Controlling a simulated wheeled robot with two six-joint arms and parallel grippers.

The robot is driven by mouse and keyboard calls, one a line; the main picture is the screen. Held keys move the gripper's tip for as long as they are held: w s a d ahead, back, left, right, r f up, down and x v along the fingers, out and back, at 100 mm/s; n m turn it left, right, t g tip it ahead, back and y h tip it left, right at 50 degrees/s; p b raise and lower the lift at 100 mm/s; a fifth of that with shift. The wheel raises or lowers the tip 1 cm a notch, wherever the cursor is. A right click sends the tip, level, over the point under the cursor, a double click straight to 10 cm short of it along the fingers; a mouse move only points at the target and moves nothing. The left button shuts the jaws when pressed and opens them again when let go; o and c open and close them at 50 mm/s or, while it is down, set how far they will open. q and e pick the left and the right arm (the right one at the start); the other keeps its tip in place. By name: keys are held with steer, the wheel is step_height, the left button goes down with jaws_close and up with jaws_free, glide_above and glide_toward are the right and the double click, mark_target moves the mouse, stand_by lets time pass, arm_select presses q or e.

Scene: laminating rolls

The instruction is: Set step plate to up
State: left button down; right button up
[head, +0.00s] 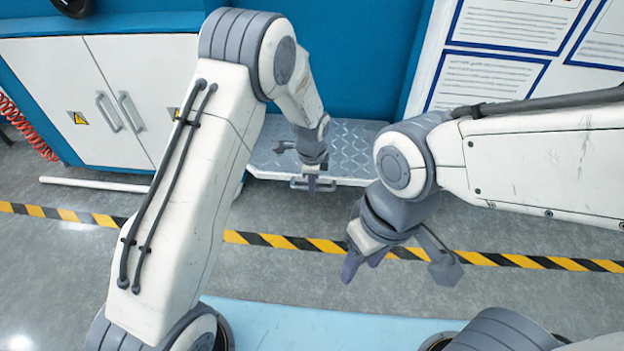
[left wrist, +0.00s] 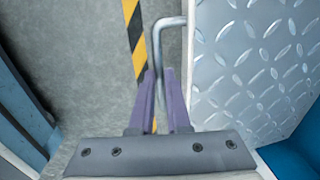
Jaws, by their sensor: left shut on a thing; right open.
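The step plate (head: 350,140) is a grey metal diamond-tread panel that juts out from the blue machine in the head view. It looks roughly level. In the left wrist view its treaded face (left wrist: 255,70) fills the right side. A bent metal bar handle (left wrist: 157,45) sticks out from its front edge. My left gripper (left wrist: 160,78) is shut on this handle, with a purple finger on each side of it. In the head view my left gripper (head: 312,184) is at the plate's front edge and covers part of the handle. My right gripper (head: 364,264) is open and empty, nearer to me than the plate.
Yellow-black tape (head: 275,241) crosses the grey floor in front of the plate. A white pole (head: 95,184) lies by the white cabinet (head: 120,100) on the left. Framed notices (head: 487,80) hang at the upper right. Floor around the tape is clear.

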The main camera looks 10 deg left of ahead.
arm_select(q)
steer(key=w+r+p, duration=0.3)
steer(key=r+p, duration=0.5)
steer(key=w+r+p, duration=0.3)
steer(key=r+p, duration=0.6)
steer(key=shift+w+a+g, duration=0.15)
steer(key=shift+w+g, duration=0.1)
steer(key=shift+g, duration=0.05)
steer(key=c, duration=1)
jaws_free()
steer(key=shift+o, duration=0.6)
steer(key=shift+w+f, duration=0.1)
steer(key=shift+f, duration=0.05)
